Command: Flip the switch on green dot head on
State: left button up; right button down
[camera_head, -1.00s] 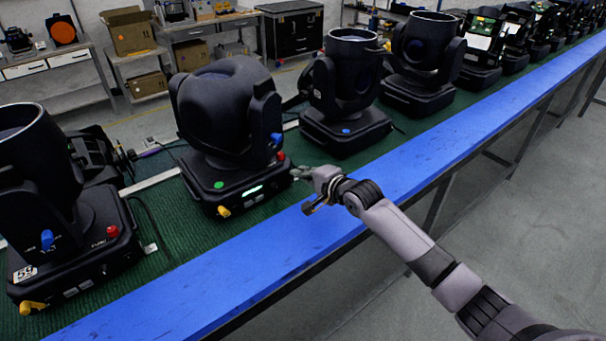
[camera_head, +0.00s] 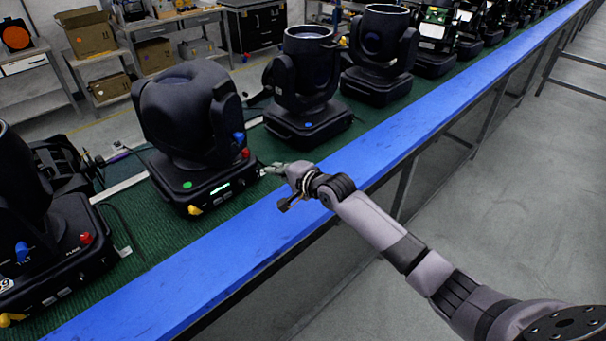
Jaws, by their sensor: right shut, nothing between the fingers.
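The green dot head is a black moving-head light (camera_head: 190,120) on the green mat, left of the middle. A green dot (camera_head: 187,185) marks the front of its base. A lit display (camera_head: 220,188), a yellow knob (camera_head: 195,210), a blue knob (camera_head: 239,136) and a red knob (camera_head: 246,153) show on it. The switch cannot be made out. My right gripper (camera_head: 270,169) is shut and empty, beside the right end of the base. Its fingertips are close to the base; I cannot tell if they touch. My left gripper is not in view.
A blue rail (camera_head: 230,240) edges the bench in front of the heads. Another head with a blue dot (camera_head: 308,124) stands to the right, and one with a red knob (camera_head: 86,238) to the left. More heads recede along the green mat (camera_head: 135,220).

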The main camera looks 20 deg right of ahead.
pick_arm(q)
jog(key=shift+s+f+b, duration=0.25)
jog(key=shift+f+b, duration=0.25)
jog(key=shift+b, duration=0.1)
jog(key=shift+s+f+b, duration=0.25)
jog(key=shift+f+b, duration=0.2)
jog(key=shift+b, duration=0.15)
pick_arm(e)
jog(key=r+v, duration=0.1)
jog(key=v, duration=0.9)
jog(key=shift+w, duration=0.15)
jog(key=shift+r, duration=0.1)
